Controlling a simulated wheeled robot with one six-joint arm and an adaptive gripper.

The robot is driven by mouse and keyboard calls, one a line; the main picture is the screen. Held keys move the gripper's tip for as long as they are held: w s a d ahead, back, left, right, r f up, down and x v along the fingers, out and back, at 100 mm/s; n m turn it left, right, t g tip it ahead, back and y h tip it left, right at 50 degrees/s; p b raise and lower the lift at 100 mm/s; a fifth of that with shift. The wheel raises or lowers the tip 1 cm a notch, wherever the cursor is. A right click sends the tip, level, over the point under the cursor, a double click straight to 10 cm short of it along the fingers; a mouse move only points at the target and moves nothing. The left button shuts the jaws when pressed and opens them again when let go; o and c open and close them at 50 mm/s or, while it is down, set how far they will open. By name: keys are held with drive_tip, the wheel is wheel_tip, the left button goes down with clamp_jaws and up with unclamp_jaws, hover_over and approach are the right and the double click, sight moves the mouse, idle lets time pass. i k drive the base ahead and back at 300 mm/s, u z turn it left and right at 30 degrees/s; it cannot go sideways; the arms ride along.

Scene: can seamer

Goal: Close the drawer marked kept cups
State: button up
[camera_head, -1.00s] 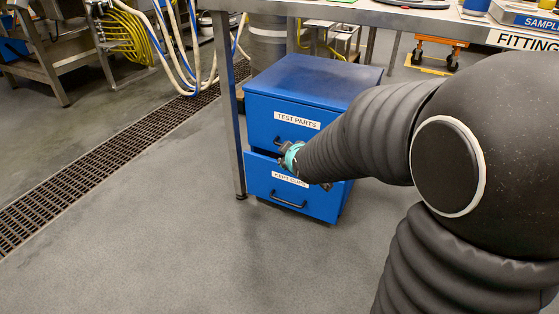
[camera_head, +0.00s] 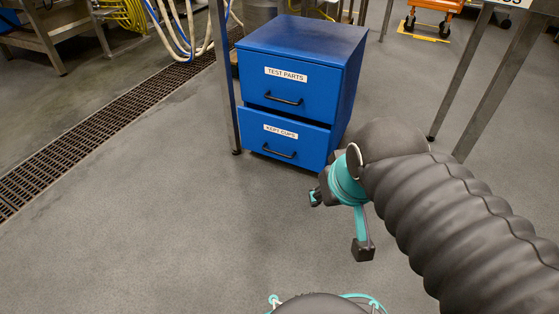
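The blue two-drawer cabinet (camera_head: 352,82) stands on the floor beyond my arm. The upper drawer, marked test parts (camera_head: 290,98), looks shut. My gripper (camera_head: 338,223), teal and black, is to the right of and nearer than the cabinet, apart from it. Its fingers are spread wide and nothing shows between them.
A metal table leg (camera_head: 224,85) stands close at the cabinet's left; more legs (camera_head: 500,85) stand to the right. A floor drain grate (camera_head: 110,122) runs along the left. The floor (camera_head: 160,235) in front of the cabinet is clear. An orange cart (camera_head: 432,14) is at the back.

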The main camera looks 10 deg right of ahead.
sight(281, 135)
drive_tip(key=z, duration=0.05)
drive_tip(key=k, duration=0.1)
drive_tip(key=z, duration=1.4)
drive_tip(key=i, duration=1.1)
drive_tip(key=u, duration=2.6)
